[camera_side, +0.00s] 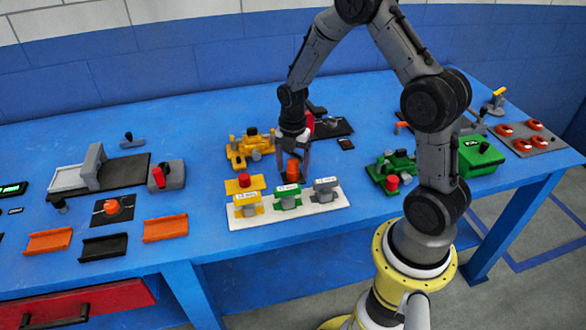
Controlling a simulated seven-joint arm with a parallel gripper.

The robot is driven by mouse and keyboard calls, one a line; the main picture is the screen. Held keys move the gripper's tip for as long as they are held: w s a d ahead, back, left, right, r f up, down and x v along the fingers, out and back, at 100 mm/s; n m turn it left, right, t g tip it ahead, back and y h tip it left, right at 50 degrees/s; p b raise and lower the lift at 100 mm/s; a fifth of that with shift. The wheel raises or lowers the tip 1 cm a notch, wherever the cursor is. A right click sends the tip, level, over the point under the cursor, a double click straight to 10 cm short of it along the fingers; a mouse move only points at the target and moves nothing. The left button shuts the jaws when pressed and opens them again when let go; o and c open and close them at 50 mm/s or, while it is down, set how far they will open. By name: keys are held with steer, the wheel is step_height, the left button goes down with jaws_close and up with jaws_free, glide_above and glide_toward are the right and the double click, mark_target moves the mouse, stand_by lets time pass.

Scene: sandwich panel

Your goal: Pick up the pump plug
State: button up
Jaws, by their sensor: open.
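My gripper (294,172) points down over the middle of the table, behind a white plate. Its fingers are open. An orange-red cylinder (292,167), which looks like the pump plug, stands upright between or just in front of the fingers. I cannot tell whether the fingers touch it. Its lower end is partly hidden behind the green labelled block (287,197). No label on the cylinder can be read, so its identity is not certain.
The white plate (325,211) carries yellow, green and grey labelled blocks. A yellow block with a red knob (244,181) stands left of the gripper, a yellow fixture (238,153) behind it. A green fixture (399,166) stands to the right.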

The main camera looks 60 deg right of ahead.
steer(key=shift+f, duration=0.45)
jaws_close()
steer(key=shift+r, duration=0.1)
